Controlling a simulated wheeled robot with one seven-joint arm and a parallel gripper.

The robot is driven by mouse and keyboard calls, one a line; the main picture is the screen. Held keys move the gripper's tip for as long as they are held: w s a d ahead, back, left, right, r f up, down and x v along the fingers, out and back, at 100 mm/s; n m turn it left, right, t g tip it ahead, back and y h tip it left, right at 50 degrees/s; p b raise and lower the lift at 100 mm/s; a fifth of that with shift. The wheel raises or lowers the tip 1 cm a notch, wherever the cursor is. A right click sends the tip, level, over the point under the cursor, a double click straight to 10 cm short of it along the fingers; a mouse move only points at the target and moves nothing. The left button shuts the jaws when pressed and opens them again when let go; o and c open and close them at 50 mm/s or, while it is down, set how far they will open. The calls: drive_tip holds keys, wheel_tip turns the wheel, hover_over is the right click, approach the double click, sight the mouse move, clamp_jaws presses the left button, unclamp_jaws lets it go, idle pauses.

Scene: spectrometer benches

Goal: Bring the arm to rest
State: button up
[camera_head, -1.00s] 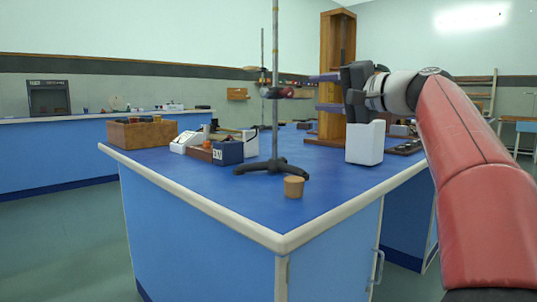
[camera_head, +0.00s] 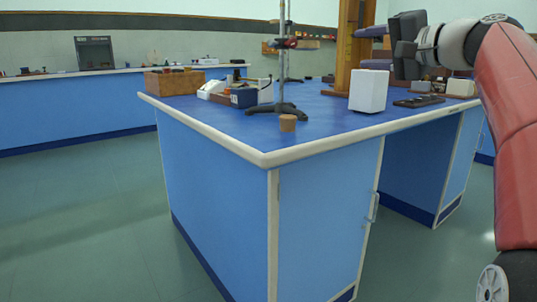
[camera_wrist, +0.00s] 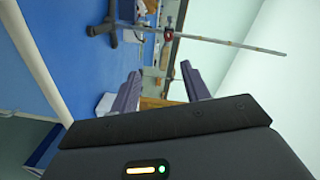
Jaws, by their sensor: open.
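My gripper (camera_head: 374,48) is at the upper right of the head view, held up above the far right part of the blue bench. Its two purple fingers are spread apart with nothing between them. The fingers also show in the wrist view (camera_wrist: 160,88), apart and empty, with the bench and wall beyond. My red arm reaches up from the lower right of the head view and bends left to the gripper. The gripper touches nothing that I can see.
The blue bench (camera_head: 215,116) has a pale rim. Open floor (camera_head: 90,200) lies to the left.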

drive_tip(key=s+a+f+n+g+h, duration=0.15)
drive_tip(key=s+a+f, duration=0.25)
drive_tip(key=f, duration=0.5)
drive_tip(key=s+a+f+g+h, duration=0.3)
drive_tip(key=s+a+f, duration=0.1)
drive_tip(key=f, duration=0.5)
drive_tip(key=s+d+f+n+g+h+p, duration=0.1)
drive_tip(key=s+d+f+n+g+h, duration=0.15)
drive_tip(key=s+f, duration=0.95)
drive_tip(key=s+d+f+n+g+h, duration=0.1)
drive_tip(key=s+f+n+h, duration=0.2)
drive_tip(key=s+f, duration=0.8)
wheel_tip(320, 180, up, 10)
drive_tip(key=w+p, duration=0.2)
drive_tip(key=p, duration=1)
drive_tip(key=shift+a, duration=0.15)
